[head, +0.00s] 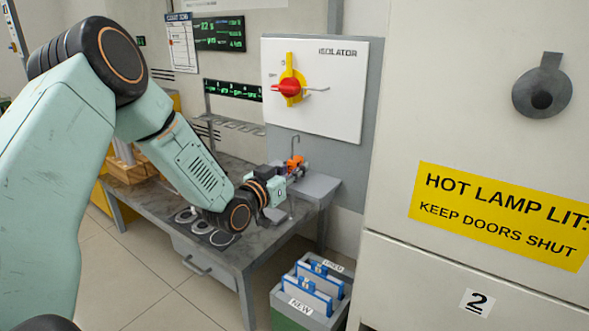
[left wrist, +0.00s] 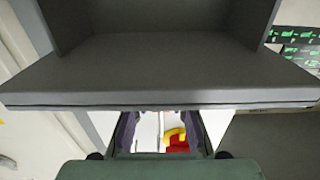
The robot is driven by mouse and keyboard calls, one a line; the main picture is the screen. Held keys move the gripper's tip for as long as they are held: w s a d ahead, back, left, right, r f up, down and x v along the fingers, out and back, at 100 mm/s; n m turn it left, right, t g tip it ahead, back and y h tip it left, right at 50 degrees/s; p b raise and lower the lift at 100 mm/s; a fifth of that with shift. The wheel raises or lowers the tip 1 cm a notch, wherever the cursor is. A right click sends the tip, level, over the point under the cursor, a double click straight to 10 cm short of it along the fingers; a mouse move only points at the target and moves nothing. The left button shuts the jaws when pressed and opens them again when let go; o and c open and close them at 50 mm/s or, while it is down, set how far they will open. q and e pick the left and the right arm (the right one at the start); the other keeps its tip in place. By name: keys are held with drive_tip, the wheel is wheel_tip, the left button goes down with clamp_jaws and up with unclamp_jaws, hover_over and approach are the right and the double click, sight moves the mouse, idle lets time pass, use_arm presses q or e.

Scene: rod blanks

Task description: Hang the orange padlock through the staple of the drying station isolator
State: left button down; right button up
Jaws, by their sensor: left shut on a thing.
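The orange padlock (head: 295,162) is at the tip of my left gripper (head: 292,173) in the head view, with its thin hooked shackle upward. The left gripper is shut on it, above the grey ledge below the isolator. The isolator (head: 345,85) is a white panel with a red knob on a yellow plate (head: 290,88). A thin metal staple (head: 317,89) sticks out to the knob's right, above and apart from the padlock. The left wrist view shows the red and yellow handle (left wrist: 178,139) between the fingers; the padlock is not clear there. My right gripper is not in view.
A grey ledge (head: 318,186) sits under the isolator beside the workbench (head: 160,195). Several rings lie on the bench. A large cabinet (head: 480,120) is at right. A grey surface (left wrist: 160,75) fills much of the left wrist view.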

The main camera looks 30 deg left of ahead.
use_arm(q)
drive_tip(key=shift+r+p, duration=1.15)
drive_tip(key=shift+r, duration=0.2)
